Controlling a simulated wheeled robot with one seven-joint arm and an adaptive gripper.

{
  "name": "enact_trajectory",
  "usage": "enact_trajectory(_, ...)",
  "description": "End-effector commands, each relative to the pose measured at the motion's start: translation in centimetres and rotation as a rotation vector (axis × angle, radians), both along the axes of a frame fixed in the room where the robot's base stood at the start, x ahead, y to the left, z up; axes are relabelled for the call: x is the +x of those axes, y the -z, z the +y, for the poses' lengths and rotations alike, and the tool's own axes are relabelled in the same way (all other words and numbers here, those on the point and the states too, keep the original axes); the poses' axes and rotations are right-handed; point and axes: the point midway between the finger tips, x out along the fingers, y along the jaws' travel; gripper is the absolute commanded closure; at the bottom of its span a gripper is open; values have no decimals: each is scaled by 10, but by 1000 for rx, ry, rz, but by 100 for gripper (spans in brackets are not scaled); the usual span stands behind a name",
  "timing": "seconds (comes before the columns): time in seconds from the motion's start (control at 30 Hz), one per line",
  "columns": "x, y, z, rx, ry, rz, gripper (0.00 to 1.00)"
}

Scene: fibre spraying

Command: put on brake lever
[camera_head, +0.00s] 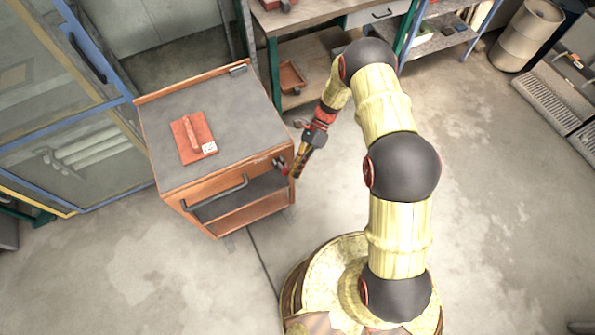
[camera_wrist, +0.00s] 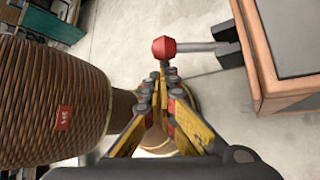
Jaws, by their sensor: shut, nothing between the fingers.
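The brake lever (camera_wrist: 196,47) is a grey rod with a red knob, sticking out from a black bracket on the side of the orange-brown cart (camera_wrist: 254,60). In the head view the cart (camera_head: 175,98) stands left of my arm, and the lever is a small dark shape (camera_head: 280,163) at its right corner. My gripper (camera_wrist: 164,76) has yellow and black fingers, shut and empty. It also shows in the head view (camera_head: 296,174), pointing down beside that corner. The fingertips are right by the red knob; I cannot tell whether they touch it.
A red block with a handle (camera_head: 194,137) lies on the cart's grey top. A black handle bar (camera_head: 217,194) runs along the cart's front. A workbench with an orange tray (camera_head: 292,77) stands behind, and a barrel (camera_head: 527,35) at the back right.

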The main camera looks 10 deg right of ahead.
Motion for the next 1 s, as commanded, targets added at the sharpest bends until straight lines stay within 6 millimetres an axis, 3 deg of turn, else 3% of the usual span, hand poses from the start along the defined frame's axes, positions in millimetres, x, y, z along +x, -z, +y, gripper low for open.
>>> enact_trajectory(0.67,-1,1,-1,0,0,0,100)
enact_trajectory(0.93,-24,32,-20,-1,-2,4,100)
enact_trajectory(1.0,-8,16,-28,0,-1,-6,100)
